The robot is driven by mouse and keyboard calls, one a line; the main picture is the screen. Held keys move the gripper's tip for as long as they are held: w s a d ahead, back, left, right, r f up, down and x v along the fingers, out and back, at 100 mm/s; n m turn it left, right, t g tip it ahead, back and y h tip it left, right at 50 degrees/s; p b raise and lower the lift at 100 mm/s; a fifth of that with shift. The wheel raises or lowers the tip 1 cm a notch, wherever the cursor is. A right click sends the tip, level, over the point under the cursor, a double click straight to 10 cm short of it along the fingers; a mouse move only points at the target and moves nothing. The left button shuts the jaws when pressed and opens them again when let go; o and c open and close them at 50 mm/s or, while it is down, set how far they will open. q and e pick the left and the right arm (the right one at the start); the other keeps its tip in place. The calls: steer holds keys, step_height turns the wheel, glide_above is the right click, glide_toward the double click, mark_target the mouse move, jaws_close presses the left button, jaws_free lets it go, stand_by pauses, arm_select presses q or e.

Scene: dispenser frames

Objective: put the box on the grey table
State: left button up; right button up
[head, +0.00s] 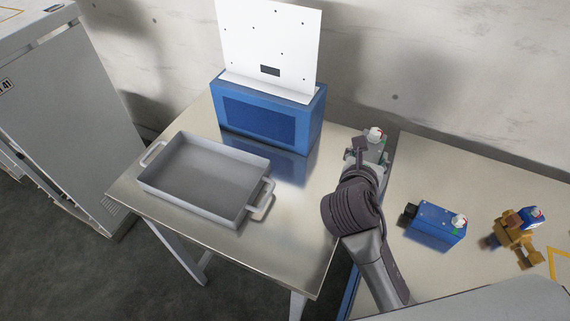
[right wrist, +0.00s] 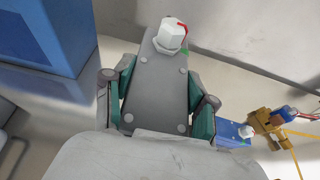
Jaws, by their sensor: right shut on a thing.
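My right gripper (head: 367,160) is shut on a grey box (right wrist: 160,85) with a white knob and a red mark on its top. In the right wrist view its green-padded fingers (right wrist: 159,103) press on both sides of the box. In the head view the grey box (head: 375,146) is at the back right corner of the grey metal table (head: 290,225), near the gap to the second table. I cannot tell whether it touches a surface. My left gripper is not in view.
A grey tray (head: 190,205) stands on the grey table's left part, with a blue unit with a white panel (head: 268,115) behind it. The table's front right is clear. On the right table (head: 425,165) are a blue box (head: 436,223) and a yellow-brown device (head: 513,236).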

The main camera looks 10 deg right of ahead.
steer(key=w+a+f, duration=0.1)
steer(key=a+f, duration=0.1)
steer(key=a, duration=0.1)
steer(key=w+a+f, duration=0.2)
steer(key=a, duration=0.1)
steer(key=w+a+f, duration=0.1)
steer(key=a+f, duration=0.1)
steer(key=a, duration=0.2)
steer(key=shift+w+a+f, duration=0.1)
steer(key=shift+w+f, duration=0.05)
steer(key=shift+f, duration=0.25)
step_height(320, 180, down, 4)
steer(key=shift+r+p, duration=0.1)
steer(key=shift+p, duration=0.2)
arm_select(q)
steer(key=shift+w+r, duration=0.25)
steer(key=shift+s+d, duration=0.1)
arm_select(e)
steer(key=o, duration=1.4)
steer(key=shift+f, duration=0.2)
steer(key=shift+o, duration=0.2)
steer(key=shift+r, duration=0.1)
